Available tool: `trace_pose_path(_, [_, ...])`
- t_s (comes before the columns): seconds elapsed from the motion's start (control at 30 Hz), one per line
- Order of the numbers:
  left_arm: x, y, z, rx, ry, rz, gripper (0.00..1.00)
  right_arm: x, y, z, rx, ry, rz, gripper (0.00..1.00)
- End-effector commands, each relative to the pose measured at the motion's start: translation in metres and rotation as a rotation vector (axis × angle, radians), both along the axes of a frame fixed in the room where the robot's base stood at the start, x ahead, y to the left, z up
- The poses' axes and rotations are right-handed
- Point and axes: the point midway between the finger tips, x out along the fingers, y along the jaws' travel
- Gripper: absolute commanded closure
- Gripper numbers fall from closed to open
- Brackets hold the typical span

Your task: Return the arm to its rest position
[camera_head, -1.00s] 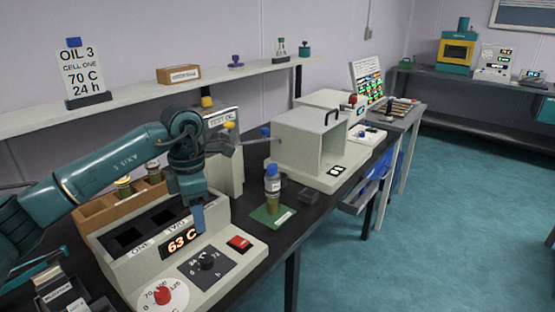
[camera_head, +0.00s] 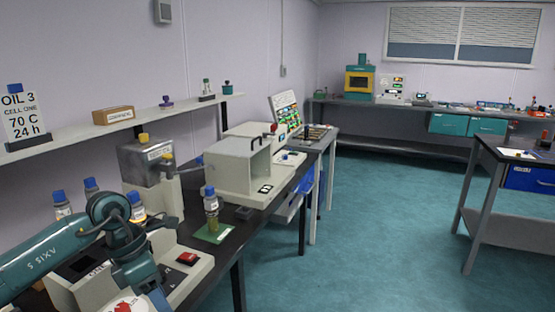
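My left arm, teal with "AXIS 5" on it, comes in from the lower left. Its gripper (camera_head: 158,298) hangs low over the cream heating block (camera_head: 195,272), with one blue fingertip part showing. I cannot tell whether the fingers are open or shut, and I see nothing held. The arm hides much of the block, including its display; its red button (camera_head: 187,258) shows to the right of the gripper. My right gripper is not in view.
Several more blue-capped bottles (camera_head: 62,205) stand behind my arm. An open cream chamber (camera_head: 238,172) is farther along the bench. Open floor (camera_head: 370,230) lies to the right, before another table (camera_head: 515,230).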

Motion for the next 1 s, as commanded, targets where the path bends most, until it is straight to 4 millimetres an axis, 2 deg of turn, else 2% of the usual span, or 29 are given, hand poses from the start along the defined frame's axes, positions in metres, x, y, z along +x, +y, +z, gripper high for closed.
trace_pose_path(0.03, [-0.01, -0.026, -0.009, -0.097, 0.029, -0.012, 0.48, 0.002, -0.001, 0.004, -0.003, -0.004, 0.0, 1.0])
trace_pose_path(0.17, [-0.039, -0.103, -0.018, -0.428, 0.124, 0.013, 0.48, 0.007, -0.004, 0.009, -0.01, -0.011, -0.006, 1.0])
trace_pose_path(0.2, [-0.05, -0.127, -0.015, -0.552, 0.166, 0.041, 0.48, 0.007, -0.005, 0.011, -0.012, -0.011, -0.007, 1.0])
trace_pose_path(0.3, [-0.071, -0.177, 0.003, -0.868, 0.294, 0.167, 0.48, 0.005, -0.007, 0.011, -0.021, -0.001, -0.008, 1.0])
trace_pose_path(0.4, [-0.079, -0.205, 0.026, -1.162, 0.446, 0.363, 0.48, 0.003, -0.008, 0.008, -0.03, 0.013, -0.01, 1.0])
trace_pose_path(0.47, [-0.077, -0.21, 0.037, -1.32, 0.544, 0.515, 0.48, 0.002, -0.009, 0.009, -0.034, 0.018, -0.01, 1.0])
trace_pose_path(0.53, [-0.071, -0.207, 0.043, -1.482, 0.664, 0.719, 0.48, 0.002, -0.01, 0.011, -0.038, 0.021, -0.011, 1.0])
trace_pose_path(0.6, [-0.063, -0.195, 0.04, -1.616, 0.788, 0.951, 0.48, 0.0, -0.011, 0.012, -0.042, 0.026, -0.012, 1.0])
trace_pose_path(0.67, [-0.057, -0.18, 0.028, -1.703, 0.896, 1.172, 0.48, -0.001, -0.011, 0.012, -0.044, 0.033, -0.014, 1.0])
trace_pose_path(0.77, [-0.057, -0.149, -0.011, -1.788, 1.075, 1.579, 0.48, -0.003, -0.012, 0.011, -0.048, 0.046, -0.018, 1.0])
trace_pose_path(0.87, [-0.076, -0.117, -0.063, -1.784, 1.243, 2.013, 0.48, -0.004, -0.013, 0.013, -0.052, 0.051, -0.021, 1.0])
trace_pose_path(0.9, [-0.089, -0.107, -0.085, -1.757, 1.303, 2.177, 0.48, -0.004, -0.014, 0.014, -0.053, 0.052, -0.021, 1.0])
trace_pose_path(0.93, [-0.1, -0.1, -0.1, 1.696, -1.317, -2.252, 0.48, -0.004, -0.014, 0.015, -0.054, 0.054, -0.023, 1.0])
trace_pose_path(1.0, [-0.125, -0.089, -0.129, 1.465, -1.257, -2.231, 0.48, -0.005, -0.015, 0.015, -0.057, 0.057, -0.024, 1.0])
